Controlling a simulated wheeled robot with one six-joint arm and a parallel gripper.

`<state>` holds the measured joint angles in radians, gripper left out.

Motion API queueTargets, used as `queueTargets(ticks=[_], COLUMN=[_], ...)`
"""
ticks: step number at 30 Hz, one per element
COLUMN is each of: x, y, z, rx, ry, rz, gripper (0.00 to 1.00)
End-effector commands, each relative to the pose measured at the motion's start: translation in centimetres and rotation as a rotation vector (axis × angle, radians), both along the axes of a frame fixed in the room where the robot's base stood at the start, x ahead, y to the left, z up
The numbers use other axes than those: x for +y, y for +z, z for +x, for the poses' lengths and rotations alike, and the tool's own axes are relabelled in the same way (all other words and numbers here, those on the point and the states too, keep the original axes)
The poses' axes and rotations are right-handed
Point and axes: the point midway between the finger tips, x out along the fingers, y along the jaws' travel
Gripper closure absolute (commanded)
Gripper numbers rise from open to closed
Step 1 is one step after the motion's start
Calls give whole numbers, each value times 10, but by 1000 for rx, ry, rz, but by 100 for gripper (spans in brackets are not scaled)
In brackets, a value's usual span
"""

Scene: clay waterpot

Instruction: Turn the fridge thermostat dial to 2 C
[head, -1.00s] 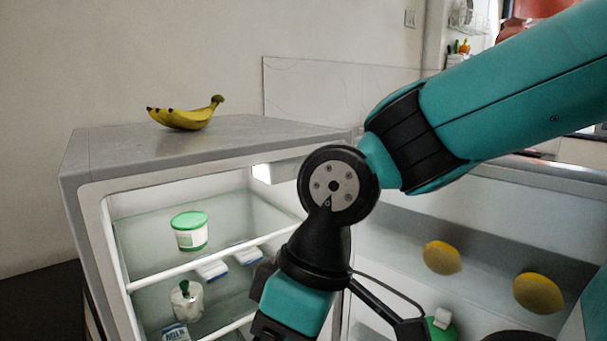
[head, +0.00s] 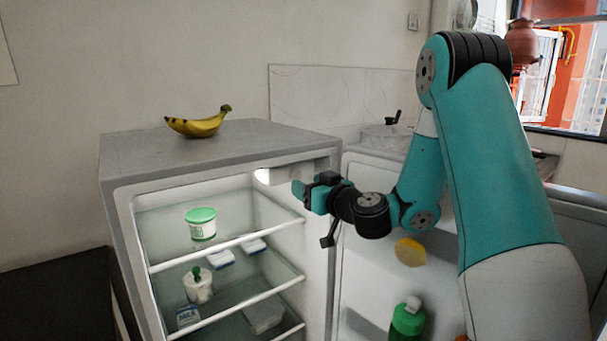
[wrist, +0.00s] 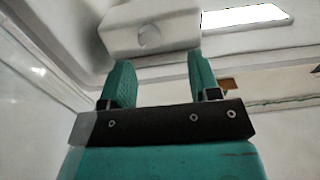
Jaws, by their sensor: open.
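The thermostat dial (wrist: 149,37) is a small pale round knob on a white housing (wrist: 180,28), at the top of the wrist view. Its markings and setting are too faint to read. In the head view my gripper (head: 297,189) is at the upper right of the open fridge (head: 215,160), below its ceiling. In the wrist view the two teal fingers of my gripper (wrist: 158,58) are spread apart with nothing between them. The dial lies just beyond the fingertips, between them in the picture. The dial cannot be made out in the head view.
A lit lamp (wrist: 245,16) is beside the housing. Shelves hold a green-lidded tub (head: 201,224) and a white jar (head: 198,287). The open door on the right carries a lemon (head: 410,252) and a green bottle (head: 408,320). Bananas (head: 199,124) lie on the fridge top.

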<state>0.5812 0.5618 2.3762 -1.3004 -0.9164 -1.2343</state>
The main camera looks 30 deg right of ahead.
Motion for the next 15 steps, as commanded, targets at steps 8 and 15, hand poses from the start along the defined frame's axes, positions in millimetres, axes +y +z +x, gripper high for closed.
queueTargets(ticks=[8, 15], x=[-11, -8], y=[6, 2], z=[40, 58], rx=[2, 2], ry=[-16, -14], rz=[0, 0], gripper=[44, 44])
